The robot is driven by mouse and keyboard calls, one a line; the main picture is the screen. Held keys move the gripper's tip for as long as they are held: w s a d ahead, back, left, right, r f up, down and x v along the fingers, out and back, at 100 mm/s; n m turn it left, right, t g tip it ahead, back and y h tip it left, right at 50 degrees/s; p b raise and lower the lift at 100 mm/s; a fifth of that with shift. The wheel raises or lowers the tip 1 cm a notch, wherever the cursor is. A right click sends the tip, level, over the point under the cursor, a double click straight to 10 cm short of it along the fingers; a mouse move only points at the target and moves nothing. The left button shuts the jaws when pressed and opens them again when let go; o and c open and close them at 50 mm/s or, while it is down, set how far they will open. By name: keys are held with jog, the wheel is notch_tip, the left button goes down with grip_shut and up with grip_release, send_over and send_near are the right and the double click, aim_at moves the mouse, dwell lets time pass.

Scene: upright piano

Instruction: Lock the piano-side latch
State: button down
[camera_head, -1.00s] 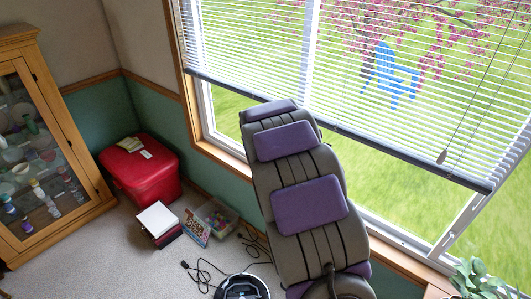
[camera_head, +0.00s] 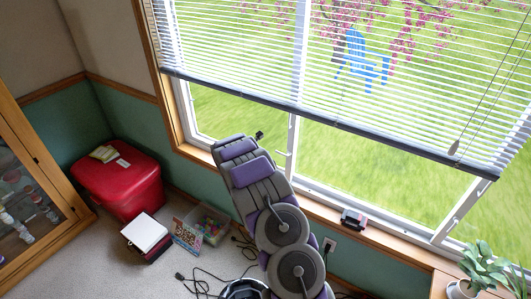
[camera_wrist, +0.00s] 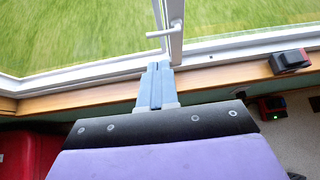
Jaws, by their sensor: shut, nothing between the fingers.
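A white lever latch (camera_wrist: 170,30) is on the window post at the upper middle of the wrist view. Its lever points left, roughly level. In the head view the lever (camera_head: 283,153) shows small on the central window post (camera_head: 294,140), just right of my arm's far end. My gripper (camera_wrist: 157,68) shows as blue-grey fingers, shut and empty. Its tips appear just below the latch lever in the picture; I cannot tell whether they touch the frame. Another white handle (camera_head: 452,223) is on the right window frame. No piano is in view, so I cannot tell which latch is piano-side.
A black and red object (camera_head: 353,219) lies on the wooden sill, right of my arm; the wrist view shows it too (camera_wrist: 290,60). A red box (camera_head: 118,187), books (camera_head: 146,233) and cables are on the floor at left. Blinds (camera_head: 330,75) hang above; a potted plant (camera_head: 480,265) stands at lower right.

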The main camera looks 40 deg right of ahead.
jog(key=b+x, duration=0.2)
jog(key=x, duration=1.2)
jog(key=shift+w+f, duration=0.2)
jog(key=shift+w, duration=0.15)
jog(key=shift+a, duration=0.25)
dwell(0.3)
